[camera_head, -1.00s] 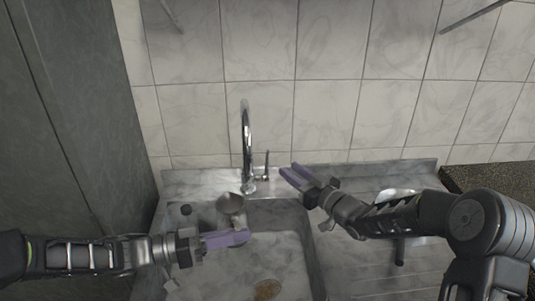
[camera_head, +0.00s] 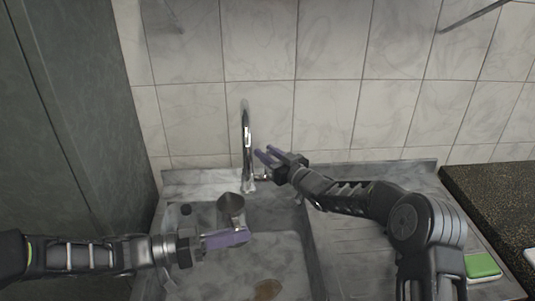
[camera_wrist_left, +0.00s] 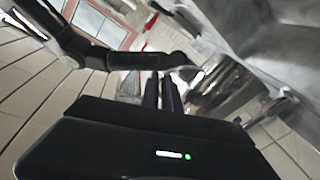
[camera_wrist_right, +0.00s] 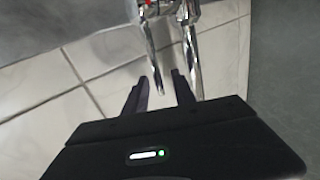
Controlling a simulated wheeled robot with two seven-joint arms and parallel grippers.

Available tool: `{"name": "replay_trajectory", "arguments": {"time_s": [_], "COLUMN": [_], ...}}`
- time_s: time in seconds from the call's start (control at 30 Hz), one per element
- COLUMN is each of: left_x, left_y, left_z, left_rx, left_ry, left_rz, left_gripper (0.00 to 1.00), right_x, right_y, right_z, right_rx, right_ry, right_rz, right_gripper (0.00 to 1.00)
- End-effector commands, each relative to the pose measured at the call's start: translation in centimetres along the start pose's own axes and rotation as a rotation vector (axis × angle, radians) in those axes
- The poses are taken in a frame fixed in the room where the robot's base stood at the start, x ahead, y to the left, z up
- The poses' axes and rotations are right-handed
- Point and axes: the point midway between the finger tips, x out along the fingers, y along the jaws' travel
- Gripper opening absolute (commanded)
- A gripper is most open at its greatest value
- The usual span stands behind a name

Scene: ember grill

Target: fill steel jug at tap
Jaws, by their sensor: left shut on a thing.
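The steel jug (camera_head: 231,204) is in the upper left of the sink, below the tap's spout in the head view. My left gripper (camera_head: 244,236) is shut on the jug, which also shows close to its fingers in the left wrist view (camera_wrist_left: 215,88). What is inside the jug cannot be told. The chrome tap (camera_head: 246,140) rises at the back of the sink. My right gripper (camera_head: 265,156) is open, beside the tap, and covers the lever in the head view. In the right wrist view a thin chrome rod (camera_wrist_right: 152,55) ends between its fingers (camera_wrist_right: 163,92).
The sink basin (camera_head: 290,245) has a brown drain (camera_head: 267,290). The ribbed drainboard (camera_head: 350,255) lies to its right, partly under my right arm. A green item (camera_head: 483,266) lies near a dark speckled counter (camera_head: 495,195). A tiled wall (camera_head: 330,110) stands behind.

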Motion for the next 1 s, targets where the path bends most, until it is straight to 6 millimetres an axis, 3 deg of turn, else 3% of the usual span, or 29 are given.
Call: {"name": "replay_trajectory", "arguments": {"time_s": [0.13, 0.5, 1.0], "left_x": [0.01, 0.01, 0.01], "left_y": [0.02, 0.02, 0.02], "left_z": [-0.05, -0.05, -0.05], "left_rx": [0.001, 0.001, 0.001], "left_ry": [0.001, 0.001, 0.001], "left_rz": [0.001, 0.001, 0.001], "left_gripper": [0.00, 0.00, 0.00], "right_x": [-0.03, -0.06, -0.06], "right_y": [0.01, 0.02, 0.03], "right_z": [-0.01, -0.01, -0.01], "right_rx": [0.000, 0.000, 0.000], "right_ry": [0.000, 0.000, 0.000], "right_rz": [0.000, 0.000, 0.000], "right_gripper": [0.30, 0.00, 0.00]}}
